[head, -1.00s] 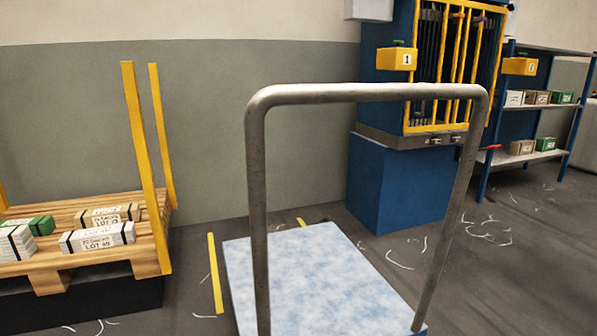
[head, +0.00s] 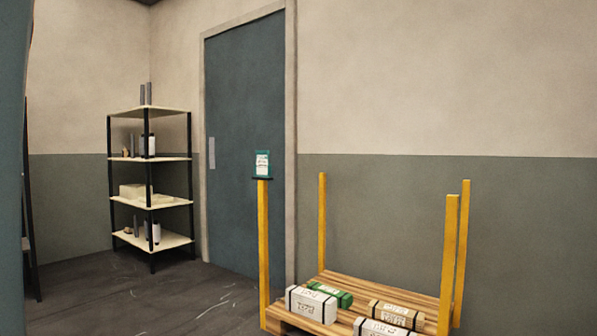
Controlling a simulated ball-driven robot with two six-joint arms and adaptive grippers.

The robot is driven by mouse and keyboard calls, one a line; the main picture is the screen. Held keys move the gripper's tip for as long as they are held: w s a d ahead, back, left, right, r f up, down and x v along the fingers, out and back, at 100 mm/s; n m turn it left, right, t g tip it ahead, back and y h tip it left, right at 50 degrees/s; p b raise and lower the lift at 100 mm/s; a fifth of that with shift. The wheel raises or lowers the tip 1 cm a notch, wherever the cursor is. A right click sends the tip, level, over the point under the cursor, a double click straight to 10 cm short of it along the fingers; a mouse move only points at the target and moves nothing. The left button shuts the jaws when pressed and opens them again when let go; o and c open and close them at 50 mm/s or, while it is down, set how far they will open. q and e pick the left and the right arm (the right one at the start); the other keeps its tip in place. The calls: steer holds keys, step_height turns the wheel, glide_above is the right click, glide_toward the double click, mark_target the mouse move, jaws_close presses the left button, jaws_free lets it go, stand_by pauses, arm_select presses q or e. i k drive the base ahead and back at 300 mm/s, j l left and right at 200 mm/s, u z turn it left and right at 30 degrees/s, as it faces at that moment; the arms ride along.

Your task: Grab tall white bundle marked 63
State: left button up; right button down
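A wooden pallet (head: 345,284) with yellow corner posts stands at the lower right. At its left end is a white bundle (head: 311,304) with dark straps, looking taller than the others; I cannot read its number clearly. A second white bundle (head: 385,328) lies at the front, cut off by the bottom edge. A green bundle (head: 332,293) lies just behind the left white one. A tan bundle (head: 396,313) lies to the right. Neither of my grippers is in view.
Yellow posts (head: 264,255) rise at the pallet's corners; the left one carries a small green and white sign (head: 262,164). A shelf rack (head: 150,200) stands in the back left corner beside a blue-grey door (head: 245,140). Dark floor (head: 190,297) lies open left of the pallet.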

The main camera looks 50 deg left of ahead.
mark_target(315, 305)
steer(key=u, duration=1.95)
steer(key=i+j+z, duration=0.1)
steer(key=i+z, duration=0.2)
steer(key=i, duration=0.2)
steer(key=i+j+z, duration=0.25)
steer(key=i, duration=0.25)
steer(key=i+j+z, duration=0.3)
steer(key=i, duration=0.2)
